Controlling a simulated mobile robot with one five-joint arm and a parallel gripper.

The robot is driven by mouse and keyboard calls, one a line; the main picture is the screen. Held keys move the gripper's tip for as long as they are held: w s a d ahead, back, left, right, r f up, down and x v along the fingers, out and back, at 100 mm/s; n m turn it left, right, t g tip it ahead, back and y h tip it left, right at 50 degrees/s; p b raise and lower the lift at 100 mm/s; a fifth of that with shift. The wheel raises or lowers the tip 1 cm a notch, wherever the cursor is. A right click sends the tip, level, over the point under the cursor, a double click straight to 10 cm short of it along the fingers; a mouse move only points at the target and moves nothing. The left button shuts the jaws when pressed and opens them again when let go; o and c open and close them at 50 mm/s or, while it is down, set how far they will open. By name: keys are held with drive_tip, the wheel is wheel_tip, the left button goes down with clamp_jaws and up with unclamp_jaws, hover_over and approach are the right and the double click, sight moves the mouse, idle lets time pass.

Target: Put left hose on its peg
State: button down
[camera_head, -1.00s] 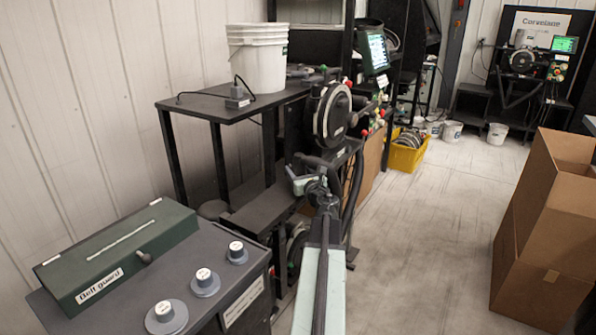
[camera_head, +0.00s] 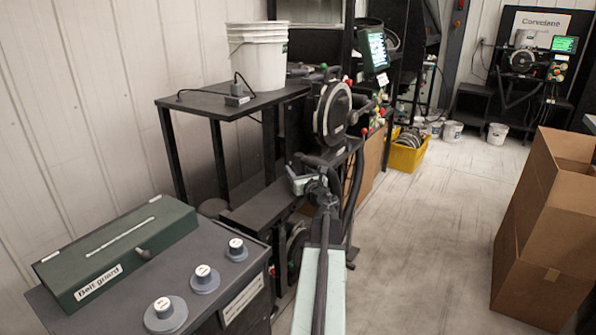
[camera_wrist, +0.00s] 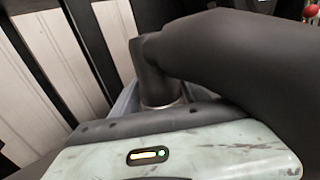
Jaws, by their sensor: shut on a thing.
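A thick black hose (camera_wrist: 235,55) fills the upper right of the wrist view and bends down at an elbow to a pale metal-coloured collar. My gripper (camera_head: 312,180) is shut on the hose, in front of the seed meter (camera_head: 331,112). In the head view the hose (camera_head: 322,160) curves over my gripper and seems to run down its right side. The gripper body hides the lower end of the hose in the wrist view. I cannot make out the peg clearly in either view.
A black stand (camera_head: 222,103) with white buckets (camera_head: 257,58) is behind on the left. A green belt guard box (camera_head: 115,250) lies on the front left bench. Cardboard boxes (camera_head: 545,235) stand at the right. The floor between is clear.

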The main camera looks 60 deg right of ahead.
drive_tip(key=shift+c, duration=2.4)
unclamp_jaws()
drive_tip(key=shift+f, duration=0.45)
drive_tip(key=shift+r, duration=0.1)
wheel_tip(320, 180, up, 30)
drive_tip(key=w+d+p, duration=0.1)
drive_tip(key=d+p, duration=0.1)
drive_tip(key=p, duration=2.9)
drive_tip(key=shift+w+d+r, duration=0.15)
drive_tip(key=shift+r, duration=0.05)
drive_tip(key=shift+f, duration=0.1)
